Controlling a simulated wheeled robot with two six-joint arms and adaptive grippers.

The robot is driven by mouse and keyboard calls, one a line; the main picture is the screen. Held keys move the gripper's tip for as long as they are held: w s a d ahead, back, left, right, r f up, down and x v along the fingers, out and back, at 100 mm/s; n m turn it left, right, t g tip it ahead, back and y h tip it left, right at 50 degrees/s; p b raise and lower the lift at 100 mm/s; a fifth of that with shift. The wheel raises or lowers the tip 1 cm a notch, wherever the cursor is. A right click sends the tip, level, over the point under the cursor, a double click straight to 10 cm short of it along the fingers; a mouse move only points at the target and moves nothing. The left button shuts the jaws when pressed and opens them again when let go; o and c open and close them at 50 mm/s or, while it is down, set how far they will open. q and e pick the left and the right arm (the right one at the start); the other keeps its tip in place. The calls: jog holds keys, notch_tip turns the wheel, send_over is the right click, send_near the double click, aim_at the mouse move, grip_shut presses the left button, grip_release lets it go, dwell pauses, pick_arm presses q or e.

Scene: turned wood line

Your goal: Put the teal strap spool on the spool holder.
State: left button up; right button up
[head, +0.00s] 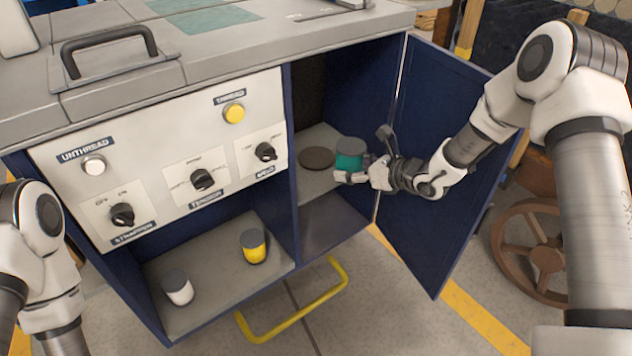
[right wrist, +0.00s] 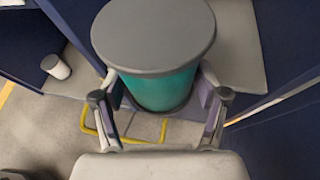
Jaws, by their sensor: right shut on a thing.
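The teal strap spool (head: 350,155) has grey end discs and stands upright in the open right-hand cabinet bay. My right gripper (head: 366,160) is shut on it from the right. In the right wrist view the spool (right wrist: 160,88) sits between both fingers, its grey top disc nearest the camera. A flat dark round disc (head: 317,157), perhaps the spool holder, lies on the shelf just left of the spool. I cannot tell whether the spool touches the shelf. Part of my left arm shows at the lower left, but its gripper is out of view.
The blue cabinet door (head: 440,165) stands open to the right, close to my right arm. The divider (head: 291,165) bounds the bay on the left. A yellow spool (head: 253,246) and a white spool (head: 177,288) stand in the lower left bay. A yellow handle (head: 292,318) juts out in front.

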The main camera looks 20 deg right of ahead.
jog(key=shift+w+d+f, duration=0.1)
jog(key=shift+w+f, duration=0.3)
jog(key=shift+f, duration=0.15)
jog(key=b, duration=0.5)
send_over(319, 157)
jog(key=shift+s+f, duration=0.1)
jog(key=shift+f, duration=0.65)
notch_tip(319, 157, down, 4)
jog(key=b, duration=0.3)
jog(key=shift+r, duration=0.5)
jog(key=shift+c, duration=0.7)
pick_arm(q)
notch_tip(319, 157, down, 9)
jog(key=shift+w, duration=0.15)
pick_arm(e)
jog(key=shift+f, duration=0.15)
jog(key=o, duration=1.6)
pick_arm(q)
jog(key=shift+r, duration=0.1)
jog(key=shift+r, duration=0.1)
